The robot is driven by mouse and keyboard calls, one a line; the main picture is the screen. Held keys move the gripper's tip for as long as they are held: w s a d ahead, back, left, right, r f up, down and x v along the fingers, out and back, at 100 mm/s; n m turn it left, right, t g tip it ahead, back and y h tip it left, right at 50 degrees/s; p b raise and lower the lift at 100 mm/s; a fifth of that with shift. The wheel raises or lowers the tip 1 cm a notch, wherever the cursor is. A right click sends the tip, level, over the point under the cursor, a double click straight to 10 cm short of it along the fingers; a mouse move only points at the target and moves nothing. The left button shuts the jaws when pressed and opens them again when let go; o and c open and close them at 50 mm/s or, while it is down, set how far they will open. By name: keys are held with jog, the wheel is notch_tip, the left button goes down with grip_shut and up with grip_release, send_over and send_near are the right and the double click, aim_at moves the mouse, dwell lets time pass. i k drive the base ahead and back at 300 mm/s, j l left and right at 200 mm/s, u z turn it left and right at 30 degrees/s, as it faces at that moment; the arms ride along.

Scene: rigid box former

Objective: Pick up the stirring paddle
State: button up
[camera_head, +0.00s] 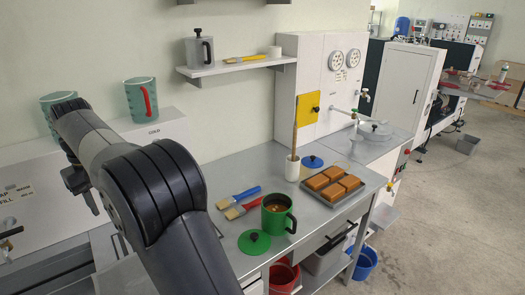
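The stirring paddle (295,136) is a thin wooden stick standing nearly upright. Its lower end is hidden inside a small white cup (292,170) on the grey workbench. My arm reaches up and to the left across the front. A dark part at its far end, apparently my gripper (92,206), hangs down at the left, well away from the paddle. It is partly hidden by my arm, and I cannot make out its fingers.
Beside the cup are a blue lid (313,162), a tray (335,200) of brown blocks, a green pot (278,215), a green lid (254,242) and two brushes (240,200). A yellow panel (307,107) and shelf (232,68) are behind. Bare bench lies left of the cup.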

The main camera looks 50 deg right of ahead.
aim_at(294, 139)
jog(key=k+l, duration=0.1)
jog(key=l, duration=0.3)
jog(key=k+l, duration=0.1)
jog(key=l, duration=0.3)
jog(key=k+l, duration=0.15)
jog(key=l, duration=0.2)
jog(key=k+l, duration=0.1)
jog(key=l, duration=0.3)
jog(key=k+l, duration=0.1)
jog(key=l, duration=0.3)
jog(key=k+l, duration=0.1)
jog(key=l, duration=0.3)
jog(key=i+l, duration=0.15)
jog(key=l, duration=0.2)
jog(key=i+l, duration=0.15)
jog(key=l, duration=0.15)
jog(key=i+l, duration=0.15)
jog(key=l, duration=0.2)
jog(key=i+l, duration=0.1)
jog(key=l, duration=0.25)
